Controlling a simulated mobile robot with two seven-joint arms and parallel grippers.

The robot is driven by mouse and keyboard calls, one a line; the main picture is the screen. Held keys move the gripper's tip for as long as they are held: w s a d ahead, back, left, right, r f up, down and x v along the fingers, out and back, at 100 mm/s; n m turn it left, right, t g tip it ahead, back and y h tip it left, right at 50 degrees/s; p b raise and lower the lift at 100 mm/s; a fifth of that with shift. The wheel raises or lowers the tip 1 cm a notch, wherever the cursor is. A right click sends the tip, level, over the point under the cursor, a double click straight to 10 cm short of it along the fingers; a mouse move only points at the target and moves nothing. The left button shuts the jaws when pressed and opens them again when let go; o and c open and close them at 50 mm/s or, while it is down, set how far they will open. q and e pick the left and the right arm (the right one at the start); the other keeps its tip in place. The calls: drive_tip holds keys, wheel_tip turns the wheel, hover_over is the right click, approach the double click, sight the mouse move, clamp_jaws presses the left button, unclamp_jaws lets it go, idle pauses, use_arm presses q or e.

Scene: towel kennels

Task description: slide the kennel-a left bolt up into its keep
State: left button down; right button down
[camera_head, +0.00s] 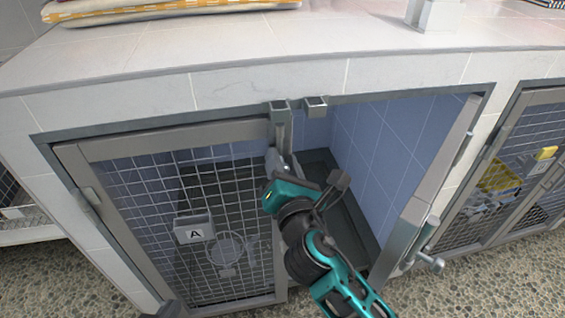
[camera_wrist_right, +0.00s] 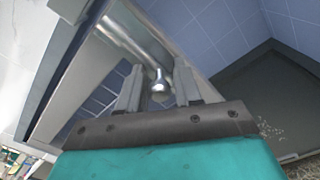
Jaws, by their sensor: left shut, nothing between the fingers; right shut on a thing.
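The kennel-A left door (camera_head: 190,150) is a grey mesh panel with an "A" tag and stands closed. Its left bolt (camera_head: 284,133) is an upright metal rod near the door's free edge, just below the left keep (camera_head: 279,108) on the frame. Whether its tip is inside the keep is unclear. My right gripper (camera_head: 280,165) is at the bolt. In the wrist view its fingers are shut on the bolt's round knob (camera_wrist_right: 160,88), with the rod (camera_wrist_right: 130,38) behind.
A second keep (camera_head: 315,104) is beside the first. The right door (camera_head: 430,205) is swung open with its own bolt (camera_head: 428,236), leaving the blue-tiled interior (camera_head: 375,150) exposed. Folded towels (camera_head: 150,10) lie on the tiled top. Another kennel (camera_head: 510,170) stands at right.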

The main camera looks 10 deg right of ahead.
sight(280, 143)
wheel_tip(280, 143, up, 4)
drive_tip(key=p, duration=0.4)
drive_tip(key=shift+w+f, duration=0.1)
drive_tip(key=c, duration=1)
unclamp_jaws()
drive_tip(key=shift+c, duration=0.2)
drive_tip(key=shift+f, duration=0.1)
